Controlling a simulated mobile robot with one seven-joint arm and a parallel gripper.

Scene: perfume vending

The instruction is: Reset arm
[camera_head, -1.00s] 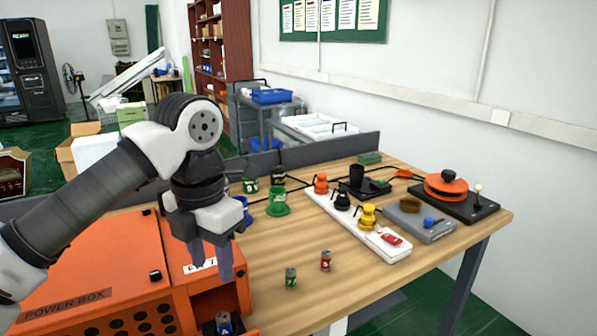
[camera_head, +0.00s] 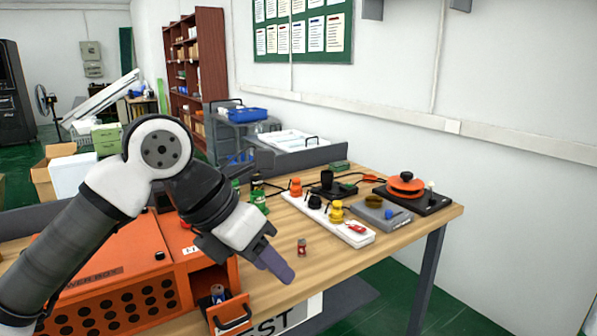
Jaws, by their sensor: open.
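My gripper (camera_head: 276,264) is in the centre of the head view, tilted down and to the right, in front of the wooden table (camera_head: 375,241). Its purple-grey fingers overlap in this view, and nothing shows held between them. The orange power box (camera_head: 100,262) stands on the left, partly covered by my arm. Its small drawer (camera_head: 232,318) is open below and left of my gripper, with a blue-and-silver can-like cell (camera_head: 217,294) at it. A small red cell (camera_head: 302,247) stands on the table just right of my gripper.
A white strip with coloured knobs (camera_head: 352,239), a grey block with a blue knob (camera_head: 382,213) and an orange disc device (camera_head: 406,187) stand farther back. A green cup-like piece (camera_head: 259,201) is behind my gripper. The table's front right is clear.

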